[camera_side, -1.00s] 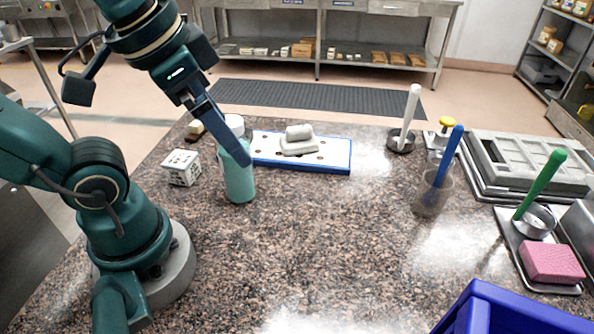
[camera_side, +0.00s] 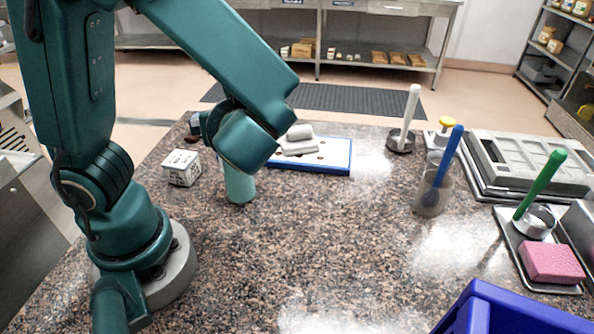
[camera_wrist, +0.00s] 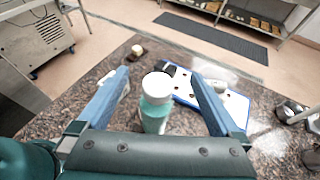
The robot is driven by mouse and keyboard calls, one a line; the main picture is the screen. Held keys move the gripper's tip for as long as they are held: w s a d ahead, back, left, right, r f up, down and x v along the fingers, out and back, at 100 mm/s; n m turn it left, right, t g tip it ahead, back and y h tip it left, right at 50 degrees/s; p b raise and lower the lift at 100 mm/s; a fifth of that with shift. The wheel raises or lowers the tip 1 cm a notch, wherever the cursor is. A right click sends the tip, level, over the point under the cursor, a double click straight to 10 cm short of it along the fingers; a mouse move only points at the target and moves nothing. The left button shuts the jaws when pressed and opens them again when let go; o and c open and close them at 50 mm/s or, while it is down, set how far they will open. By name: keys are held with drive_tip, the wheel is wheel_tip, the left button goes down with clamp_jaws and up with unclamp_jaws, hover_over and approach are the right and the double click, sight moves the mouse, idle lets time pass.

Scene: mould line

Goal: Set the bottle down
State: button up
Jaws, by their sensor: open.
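The bottle is teal with a white cap and stands upright on the speckled stone worktop. In the side view its lower body (camera_side: 239,187) shows below my arm, which hides its upper part and cap. In the wrist view the bottle (camera_wrist: 156,105) stands between the two blue fingers of my gripper (camera_wrist: 158,95), with a gap on each side. The gripper is open and neither finger touches the bottle. In the side view my arm hides the fingers.
A blue-edged white board (camera_side: 325,157) with grey pieces lies behind the bottle. A white printed cube (camera_side: 182,168) sits to its left. A clear beaker (camera_side: 433,193) with a blue tool stands right. A blue crate (camera_side: 510,310) is at front right. The worktop's middle is clear.

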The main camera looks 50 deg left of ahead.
sight(239, 177)
wheel_tip(239, 177, down, 12)
drive_tip(key=shift+f, duration=0.1)
drive_tip(key=shift+a+f, duration=0.1)
drive_tip(key=shift+a, duration=0.05)
drive_tip(key=shift+x, duration=2.45)
clamp_jaws()
